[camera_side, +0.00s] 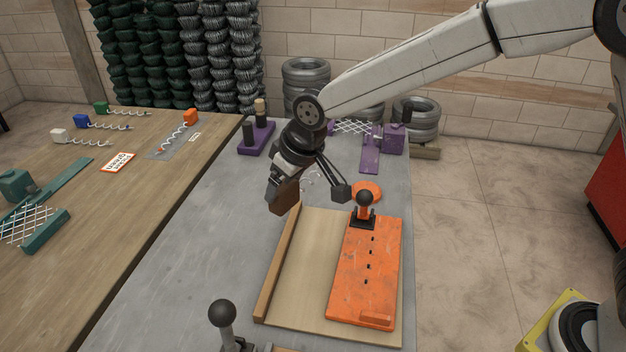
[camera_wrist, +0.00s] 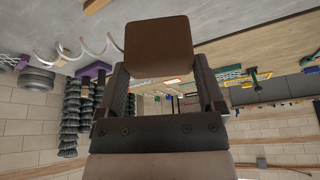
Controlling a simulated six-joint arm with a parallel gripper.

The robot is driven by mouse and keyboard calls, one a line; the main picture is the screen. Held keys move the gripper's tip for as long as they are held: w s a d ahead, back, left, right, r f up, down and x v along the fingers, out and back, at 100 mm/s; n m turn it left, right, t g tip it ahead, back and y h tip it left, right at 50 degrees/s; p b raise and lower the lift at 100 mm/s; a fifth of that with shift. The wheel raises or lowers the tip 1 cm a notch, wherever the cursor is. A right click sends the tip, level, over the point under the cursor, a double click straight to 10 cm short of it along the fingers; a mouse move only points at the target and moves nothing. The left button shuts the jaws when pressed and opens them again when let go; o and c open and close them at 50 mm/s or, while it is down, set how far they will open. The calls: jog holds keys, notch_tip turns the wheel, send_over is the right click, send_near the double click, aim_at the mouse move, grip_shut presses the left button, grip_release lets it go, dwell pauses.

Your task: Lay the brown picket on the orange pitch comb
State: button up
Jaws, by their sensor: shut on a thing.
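My gripper (camera_side: 282,186) is shut on the brown block of the brown picket (camera_side: 285,199). In the wrist view the brown picket (camera_wrist: 158,47) sits between the fingertips of my gripper (camera_wrist: 160,72). A pale wire coil extends leftward from beside the block there; in the side view only part of it shows behind my gripper. The orange pitch comb (camera_side: 365,275) is a flat plate with a row of dark pegs, lying on a pale wooden board. My gripper and the picket are above and left of the comb, near the board's far left corner.
A black-knobbed clamp (camera_side: 364,206) stands at the comb's far end. Another knobbed lever (camera_side: 223,320) stands at the front. A brown rail (camera_side: 277,268) edges the board's left side. Purple fixtures (camera_side: 368,155) are behind. Several coloured pickets lie on the wooden table (camera_side: 160,190) at left.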

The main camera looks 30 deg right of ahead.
aim_at(315, 171)
jog(key=w+d+m, duration=0.1)
jog(key=d, duration=0.2)
jog(key=w+d+m+h, duration=0.1)
jog(key=d+m, duration=0.1)
jog(key=d, duration=0.1)
jog(key=w+d+m+h, duration=0.1)
jog(key=w+d, duration=0.1)
jog(key=shift+d+r+m, duration=0.1)
jog(key=shift+d+m, duration=0.3)
jog(key=s+d+f+m+h, duration=0.1)
jog(key=s+d+f+m, duration=0.25)
jog(key=d, duration=0.55)
jog(key=s+d+f+m+h, duration=0.1)
jog(key=s+d+f+m, duration=0.15)
jog(key=d+f, duration=0.4)
jog(key=s+a+n+y, duration=0.2)
jog(key=s+n, duration=0.4)
jog(key=shift+s+a+n, duration=0.2)
jog(key=shift+s+n, duration=0.1)
jog(key=shift+r, duration=0.1)
